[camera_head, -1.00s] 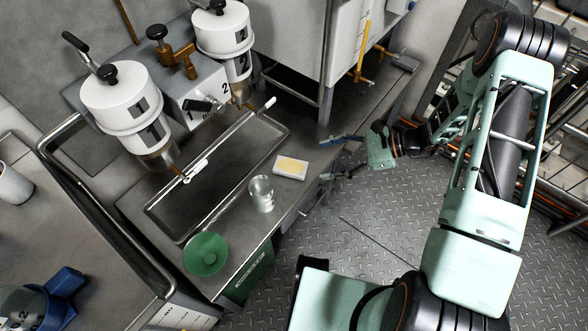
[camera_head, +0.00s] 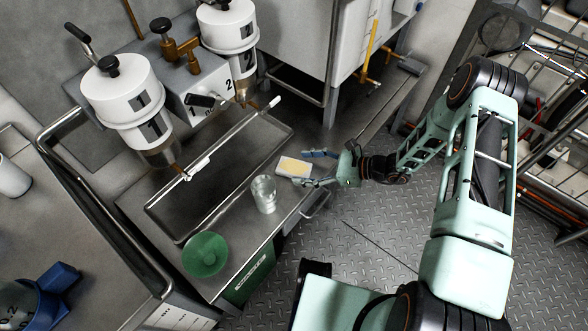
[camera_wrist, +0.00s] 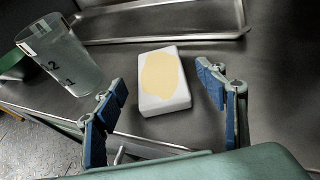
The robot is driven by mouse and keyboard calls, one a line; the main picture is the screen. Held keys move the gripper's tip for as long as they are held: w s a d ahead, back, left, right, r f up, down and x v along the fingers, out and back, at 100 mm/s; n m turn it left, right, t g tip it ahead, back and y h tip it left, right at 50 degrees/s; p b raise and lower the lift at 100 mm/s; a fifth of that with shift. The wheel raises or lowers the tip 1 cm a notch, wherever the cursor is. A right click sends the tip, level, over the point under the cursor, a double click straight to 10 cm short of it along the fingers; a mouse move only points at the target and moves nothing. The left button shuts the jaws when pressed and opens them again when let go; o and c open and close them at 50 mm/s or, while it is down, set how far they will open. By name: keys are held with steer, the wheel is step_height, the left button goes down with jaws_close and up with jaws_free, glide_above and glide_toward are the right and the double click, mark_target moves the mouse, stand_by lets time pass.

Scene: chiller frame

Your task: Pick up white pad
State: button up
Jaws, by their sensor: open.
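The white pad (camera_head: 294,168) is a small white block with a pale yellow patch on top. It lies flat on the dark metal counter, near the front edge and right of a clear cup. In the wrist view the pad (camera_wrist: 163,80) sits ahead of and between my fingertips, which are apart from it. My gripper (camera_head: 311,168) is open and empty, its blue-padded fingers spread on either side of the pad's near end. The fingers also show in the wrist view (camera_wrist: 162,98).
A clear cup (camera_head: 264,195) marked with numbers stands close left of the pad, near one finger. A green round dish (camera_head: 205,254) lies further left. A sunken tray (camera_head: 165,208) is behind them, under two white numbered canisters (camera_head: 122,100). The counter right of the pad is clear.

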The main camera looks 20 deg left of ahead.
mark_target(287, 167)
steer(key=shift+x, duration=1.1)
steer(key=c, duration=1.4)
steer(key=shift+o, duration=0.2)
